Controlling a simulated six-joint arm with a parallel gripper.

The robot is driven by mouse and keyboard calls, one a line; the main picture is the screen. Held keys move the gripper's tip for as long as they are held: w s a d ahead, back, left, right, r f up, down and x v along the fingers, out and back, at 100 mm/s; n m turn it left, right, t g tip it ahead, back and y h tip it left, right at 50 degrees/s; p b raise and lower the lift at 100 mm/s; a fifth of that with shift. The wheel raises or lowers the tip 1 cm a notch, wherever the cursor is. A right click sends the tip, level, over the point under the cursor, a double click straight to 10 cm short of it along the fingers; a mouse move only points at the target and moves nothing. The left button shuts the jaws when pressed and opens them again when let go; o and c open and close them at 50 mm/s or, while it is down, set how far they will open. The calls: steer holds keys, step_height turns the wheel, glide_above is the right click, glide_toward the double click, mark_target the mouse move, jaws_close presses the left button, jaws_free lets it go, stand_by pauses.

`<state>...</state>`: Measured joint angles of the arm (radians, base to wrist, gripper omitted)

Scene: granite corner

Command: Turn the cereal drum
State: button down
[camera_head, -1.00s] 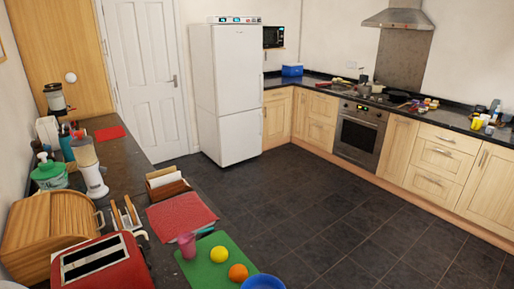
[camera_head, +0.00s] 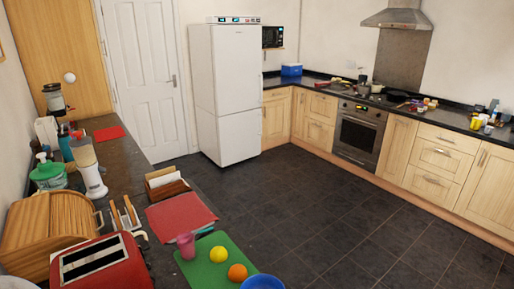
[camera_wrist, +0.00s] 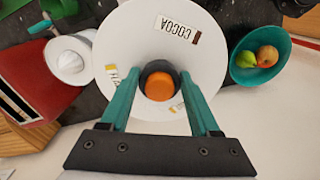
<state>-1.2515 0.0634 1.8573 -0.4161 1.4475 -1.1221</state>
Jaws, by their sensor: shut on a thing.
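The cereal drum (camera_wrist: 215,45) shows in the wrist view as a large white round face. It carries an upside-down COCOA label and smaller, partly covered labels near the fingers. At its centre is a dark ring with an orange round middle (camera_wrist: 160,86). My gripper (camera_wrist: 158,75) reaches in from the bottom of the wrist view, with its teal fingers on either side of this centre, shut on it. The fingers and palm cover the lower part of the drum. My gripper does not show in the head view, and I cannot pick out the drum there for certain.
In the wrist view, a white juicer (camera_wrist: 70,62) and red toaster (camera_wrist: 40,90) stand left, and a teal fruit bowl (camera_wrist: 245,70) stands close right. In the head view, the left counter is crowded with a bread box (camera_head: 50,230) and green mat (camera_head: 205,270). The floor (camera_head: 290,200) is clear.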

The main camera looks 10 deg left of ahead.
steer(key=n, duration=0.3)
steer(key=shift+w+n, duration=0.1)
steer(key=shift+n, duration=0.2)
steer(key=shift+a+n, duration=0.1)
steer(key=shift+n, duration=1.7)
steer(key=shift+c, duration=0.6)
jaws_free()
steer(key=shift+r, duration=0.15)
step_height(320, 180, up, 16)
steer(key=shift+f, duration=0.25)
